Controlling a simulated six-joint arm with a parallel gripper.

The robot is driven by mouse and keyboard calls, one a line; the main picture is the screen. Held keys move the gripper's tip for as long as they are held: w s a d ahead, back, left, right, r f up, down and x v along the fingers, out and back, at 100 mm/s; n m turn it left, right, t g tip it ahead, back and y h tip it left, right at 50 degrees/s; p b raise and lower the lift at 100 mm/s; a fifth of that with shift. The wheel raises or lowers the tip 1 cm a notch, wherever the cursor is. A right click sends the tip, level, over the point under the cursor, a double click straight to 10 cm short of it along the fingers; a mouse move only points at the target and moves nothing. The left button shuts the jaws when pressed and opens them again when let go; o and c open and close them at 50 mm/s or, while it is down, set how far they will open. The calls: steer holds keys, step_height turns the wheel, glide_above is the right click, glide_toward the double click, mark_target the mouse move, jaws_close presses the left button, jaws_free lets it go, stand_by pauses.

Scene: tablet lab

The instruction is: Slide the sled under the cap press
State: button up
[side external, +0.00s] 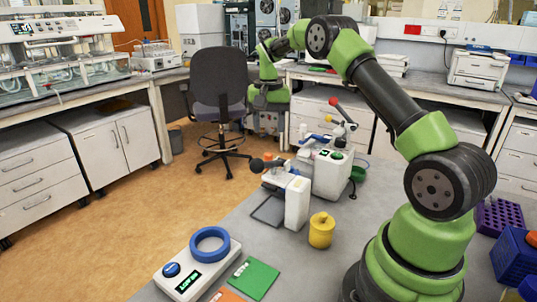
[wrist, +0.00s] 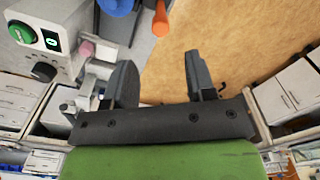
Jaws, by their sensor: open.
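My gripper (wrist: 161,62) is open and empty in the wrist view, its two dark fingers spread over brown floor. In the side view its fingers are too small to make out, at the far end of my arm. A white upright stand (side external: 297,204) with a black-ball lever (side external: 257,165) looks like the cap press. A flat dark grey plate (side external: 268,211) lies on the bench to its left; I cannot tell whether it is the sled. No sled shows clearly in either view.
A white machine (side external: 331,175) with a green display stands behind the stand; it seems to show in the wrist view (wrist: 48,68). A yellow pot (side external: 321,230), a blue ring on a white device (side external: 209,245) and a green card (side external: 254,278) are nearer. A chair (side external: 218,85) stands beyond the bench.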

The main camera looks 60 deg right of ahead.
mark_target(269, 154)
step_height(269, 154, down, 9)
steer(key=shift+r, duration=0.15)
steer(key=shift+a, duration=0.1)
